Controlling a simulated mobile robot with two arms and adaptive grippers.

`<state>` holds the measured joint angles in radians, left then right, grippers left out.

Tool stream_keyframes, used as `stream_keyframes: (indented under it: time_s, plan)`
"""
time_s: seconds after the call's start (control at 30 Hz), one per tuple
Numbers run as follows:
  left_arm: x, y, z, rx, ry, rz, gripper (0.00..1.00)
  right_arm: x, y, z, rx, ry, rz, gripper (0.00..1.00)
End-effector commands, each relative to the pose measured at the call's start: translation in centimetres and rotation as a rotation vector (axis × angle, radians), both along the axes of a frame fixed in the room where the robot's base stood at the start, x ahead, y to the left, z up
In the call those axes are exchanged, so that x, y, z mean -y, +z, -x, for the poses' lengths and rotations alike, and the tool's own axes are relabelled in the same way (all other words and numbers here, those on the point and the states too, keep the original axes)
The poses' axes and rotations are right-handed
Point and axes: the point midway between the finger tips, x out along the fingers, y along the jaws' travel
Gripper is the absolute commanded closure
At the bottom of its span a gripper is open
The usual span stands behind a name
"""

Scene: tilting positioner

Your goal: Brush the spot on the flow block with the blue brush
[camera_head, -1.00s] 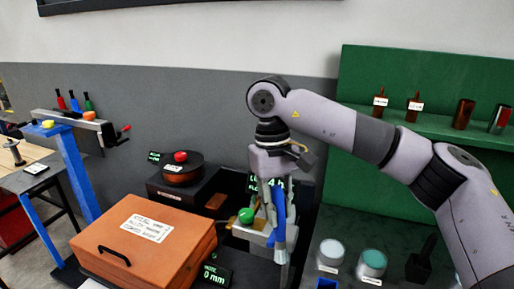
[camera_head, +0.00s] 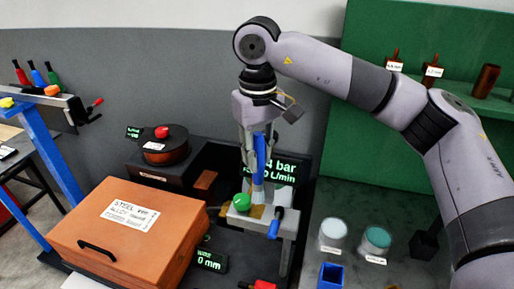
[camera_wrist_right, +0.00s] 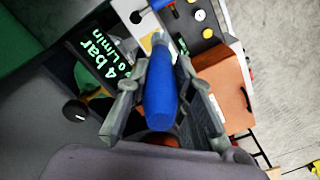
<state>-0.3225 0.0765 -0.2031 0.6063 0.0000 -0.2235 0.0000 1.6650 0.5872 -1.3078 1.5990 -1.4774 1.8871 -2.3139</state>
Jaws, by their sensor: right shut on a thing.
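My right gripper (camera_head: 259,160) is shut on the blue brush (camera_head: 261,152), which it holds upright with its bristles down. The brush's blue handle (camera_wrist_right: 160,92) shows between the fingers in the right wrist view. The flow block (camera_head: 287,228) is a pale metal block with a green knob (camera_head: 242,202) and a blue-handled lever (camera_head: 276,222). A brownish-yellow patch (camera_head: 254,212) shows on its top, below the brush. The bristle end is just over the block near this patch; I cannot tell whether it touches. My left gripper is not in view.
An orange case (camera_head: 130,222) lies left of the block. A dark unit with a red knob (camera_head: 162,132) stands behind it. A lit display (camera_head: 290,168) is behind the block.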

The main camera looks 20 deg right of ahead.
Motion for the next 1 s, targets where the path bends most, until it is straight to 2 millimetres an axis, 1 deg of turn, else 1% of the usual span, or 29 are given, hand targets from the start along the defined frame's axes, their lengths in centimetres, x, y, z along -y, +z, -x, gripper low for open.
stream_keyframes:
  time_s: [0.03, 0.07, 0.13, 0.17, 0.3, 0.4, 0.47, 0.6, 0.7, 0.8, 1.0]
  plan:
    - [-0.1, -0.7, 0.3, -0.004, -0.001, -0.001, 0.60, 0.0, -0.9, 0.0, -0.001, -0.001, 0.000, 1.00]
    - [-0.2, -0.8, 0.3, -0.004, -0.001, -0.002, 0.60, 0.0, -1.2, 0.0, -0.001, -0.001, 0.000, 1.00]
    - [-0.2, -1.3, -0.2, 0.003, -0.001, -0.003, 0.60, 0.0, -1.9, 0.0, -0.001, -0.001, 0.000, 1.00]
    - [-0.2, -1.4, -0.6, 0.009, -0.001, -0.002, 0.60, 0.0, -2.2, 0.0, -0.001, -0.001, 0.000, 1.00]
    - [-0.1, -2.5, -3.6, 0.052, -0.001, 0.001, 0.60, 0.0, -3.7, 0.0, -0.001, 0.000, -0.001, 1.00]
    - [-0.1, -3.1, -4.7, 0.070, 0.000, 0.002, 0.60, 0.0, -4.7, 0.0, -0.001, 0.000, -0.001, 1.00]
    - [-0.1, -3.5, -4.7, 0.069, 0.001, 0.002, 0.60, 0.0, -5.2, 0.0, -0.001, 0.000, -0.001, 1.00]
    - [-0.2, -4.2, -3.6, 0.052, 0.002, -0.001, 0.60, 0.0, -5.9, 0.0, 0.000, 0.000, 0.000, 1.00]
    - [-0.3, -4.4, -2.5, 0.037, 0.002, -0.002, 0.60, 0.0, -6.1, 0.0, 0.000, 0.000, 0.000, 1.00]
    - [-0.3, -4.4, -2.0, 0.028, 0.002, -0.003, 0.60, 0.0, -6.1, 0.0, 0.001, 0.000, 0.000, 1.00]
    - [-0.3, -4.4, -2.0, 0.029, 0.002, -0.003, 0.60, 0.0, -6.0, 0.0, 0.000, 0.000, 0.000, 1.00]
